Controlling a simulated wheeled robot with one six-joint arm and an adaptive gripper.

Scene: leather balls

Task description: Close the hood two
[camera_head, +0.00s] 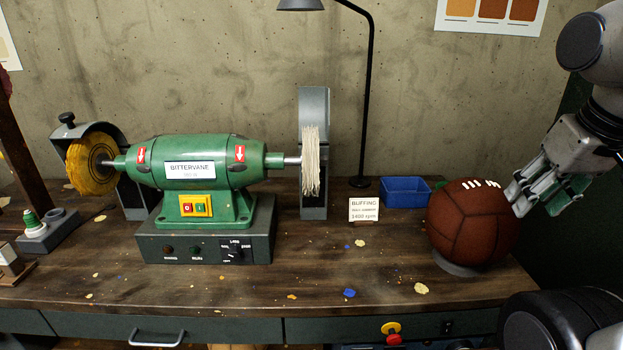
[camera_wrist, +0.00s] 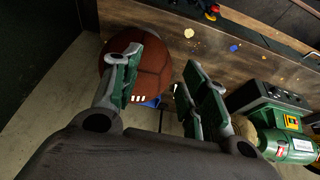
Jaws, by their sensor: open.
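The green buffing machine (camera_head: 200,175) stands on the bench. At its right end a grey hood (camera_head: 314,103) rises upright behind and above a white string wheel (camera_head: 311,165). At its left end a dark hood (camera_head: 100,130) arches over a yellow wheel (camera_head: 88,165). I cannot tell which hood is numbered two. My gripper (camera_head: 532,194) is open and empty at the far right, beside the brown leather ball, well away from both hoods. In the wrist view, the open fingers (camera_wrist: 163,68) show in front of the ball, and the machine (camera_wrist: 285,143) is at lower right.
The laced ball (camera_head: 465,225) rests on a grey ring (camera_head: 457,264) near the bench's right end. A blue bin (camera_head: 405,191), a buffing sign (camera_head: 363,209) and a black lamp post (camera_head: 367,100) stand between machine and ball. Scraps dot the mostly clear front bench (camera_head: 330,275).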

